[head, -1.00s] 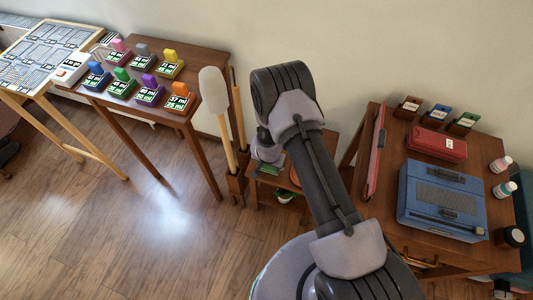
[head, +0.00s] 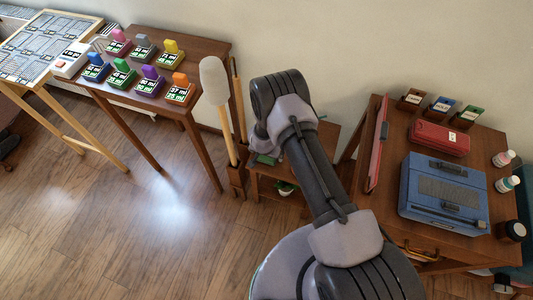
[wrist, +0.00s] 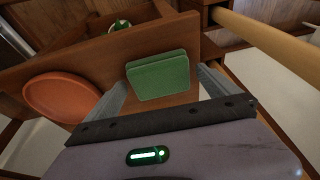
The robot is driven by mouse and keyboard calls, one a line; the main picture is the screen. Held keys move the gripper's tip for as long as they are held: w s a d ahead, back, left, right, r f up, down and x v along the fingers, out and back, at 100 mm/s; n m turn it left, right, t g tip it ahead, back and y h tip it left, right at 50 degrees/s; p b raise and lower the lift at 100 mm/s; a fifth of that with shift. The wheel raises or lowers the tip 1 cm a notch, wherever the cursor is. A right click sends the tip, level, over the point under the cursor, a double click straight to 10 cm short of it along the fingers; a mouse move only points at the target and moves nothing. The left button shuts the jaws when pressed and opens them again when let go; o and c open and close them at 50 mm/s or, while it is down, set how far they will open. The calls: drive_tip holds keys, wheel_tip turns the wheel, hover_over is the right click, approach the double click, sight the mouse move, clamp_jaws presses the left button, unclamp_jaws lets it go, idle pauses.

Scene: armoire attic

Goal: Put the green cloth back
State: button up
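The green cloth (wrist: 158,76) is a small folded pad. In the wrist view it shows between the two fingers of my gripper (wrist: 162,82), with one finger at each side. The fingers are spread wide. A small gap seems to show at the right finger; contact at the left is unclear. In the head view the cloth (head: 265,159) shows as a small green patch at the small low wooden table (head: 323,140), beside my wrist. My arm hides the fingers and most of that table there.
A terracotta dish (wrist: 62,97) lies left of the cloth. A potted plant (head: 285,187) sits lower down. A desk with a blue case (head: 447,190) and a red box (head: 440,138) is on the right.

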drive_tip(key=s+a+r+t+y+p, duration=0.1)
drive_tip(key=s+r+y+p, duration=0.1)
drive_tip(key=r, duration=2)
drive_tip(key=s+r+t+y+p, duration=0.1)
drive_tip(key=r+y+p, duration=0.15)
drive_tip(key=r, duration=1.95)
drive_tip(key=s+d+r, duration=0.4)
drive_tip(key=s+r, duration=0.7)
drive_tip(key=r, duration=0.1)
drive_tip(key=s+d+r+h, duration=0.1)
drive_tip(key=s+d, duration=0.1)
drive_tip(key=s, duration=0.5)
drive_tip(key=s+d+r, duration=0.2)
drive_tip(key=s, duration=0.4)
drive_tip(key=shift+s+r+h, duration=0.15)
drive_tip(key=shift+s+h, duration=0.2)
